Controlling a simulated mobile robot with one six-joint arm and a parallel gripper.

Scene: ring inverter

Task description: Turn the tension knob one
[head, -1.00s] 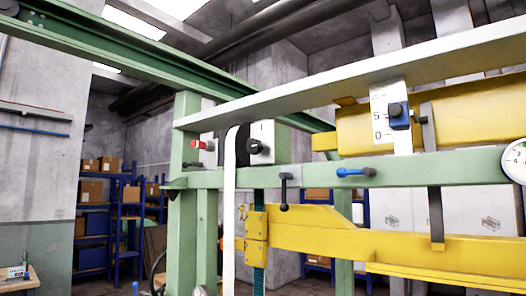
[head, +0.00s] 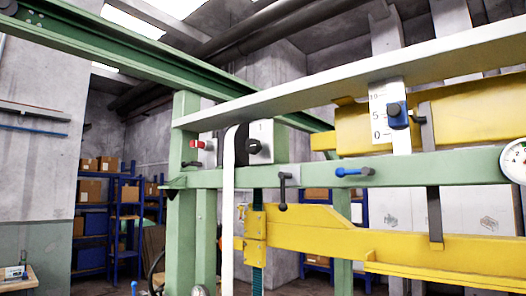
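A black round knob (head: 253,146) sits on a pale plate (head: 267,135) behind the green crossbeam, near the middle of the head view. I cannot tell for sure whether this is the tension knob. A blue knob or slider (head: 397,114) with a dark front sits on a white scale (head: 381,124) marked 0, 5 and 10, beside the 5. A red-tipped switch (head: 197,144) is on the green post at the left. My gripper is not in view.
Green beams and a green post (head: 187,110) frame the machine, with yellow arms (head: 330,231) across it. A blue-handled lever (head: 353,171), a black lever (head: 283,190) and a round gauge (head: 515,160) are at the crossbeam. Blue shelves (head: 128,210) with boxes stand behind.

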